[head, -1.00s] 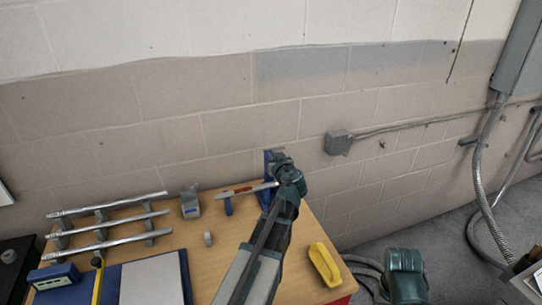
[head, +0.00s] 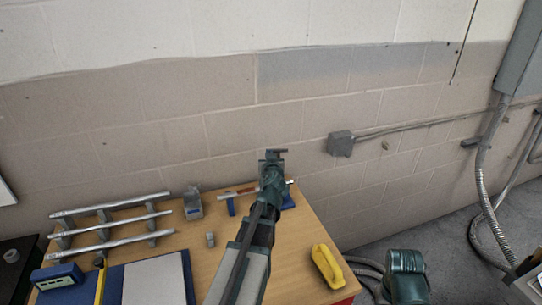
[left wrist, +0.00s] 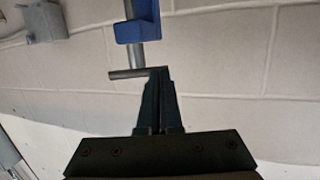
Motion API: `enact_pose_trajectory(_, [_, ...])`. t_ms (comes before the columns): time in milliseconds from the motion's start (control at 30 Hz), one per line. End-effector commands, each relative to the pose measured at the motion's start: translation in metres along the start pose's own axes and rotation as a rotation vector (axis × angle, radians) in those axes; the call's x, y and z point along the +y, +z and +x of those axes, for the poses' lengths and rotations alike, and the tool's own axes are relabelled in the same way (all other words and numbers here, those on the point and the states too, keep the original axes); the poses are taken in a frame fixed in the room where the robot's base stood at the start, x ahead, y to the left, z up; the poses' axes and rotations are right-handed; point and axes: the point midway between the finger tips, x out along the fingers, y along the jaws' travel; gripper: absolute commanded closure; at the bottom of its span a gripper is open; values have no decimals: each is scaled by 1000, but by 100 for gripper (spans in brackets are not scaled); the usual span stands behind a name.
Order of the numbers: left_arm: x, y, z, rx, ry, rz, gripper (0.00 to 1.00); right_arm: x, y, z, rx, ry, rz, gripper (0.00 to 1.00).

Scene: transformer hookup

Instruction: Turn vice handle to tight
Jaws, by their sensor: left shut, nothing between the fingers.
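The blue vice (head: 288,202) is at the back edge of the wooden table, mostly hidden behind my left arm in the head view. The blue vice body also shows at the top of the left wrist view (left wrist: 138,24), with a grey screw below it. The grey vice handle (left wrist: 128,74) is a thin bar across the end of that screw. My left gripper (head: 273,156) is shut and empty. In the left wrist view its closed fingertips (left wrist: 159,72) overlap the right end of the handle; I cannot tell whether they touch.
A grey and red bar (head: 238,192) lies beside the vice. A rack of metal pipes (head: 110,228), a grey block (head: 193,205) and a blue meter (head: 57,276) are at the left. A yellow object (head: 326,265) lies at the table's right edge. The block wall is close behind.

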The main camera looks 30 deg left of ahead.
Motion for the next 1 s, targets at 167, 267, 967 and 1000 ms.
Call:
enact_pose_trajectory(167, [-6, -1, 7, 1, -3, 1, 100, 0, 0, 0, 0, 0, 0, 50])
enact_pose_trajectory(267, [-8, -2, 10, 0, -3, -1, 100, 0, 0, 0, 0, 0, 0, 50])
enact_pose_trajectory(967, [-12, -9, 44, 0, -3, 1, 100, 0, 0, 0, 0, 0, 0, 50])
enact_pose_trajectory(1000, [-10, -9, 47, 0, -3, 1, 100, 0, 0, 0, 0, 0, 0, 50])
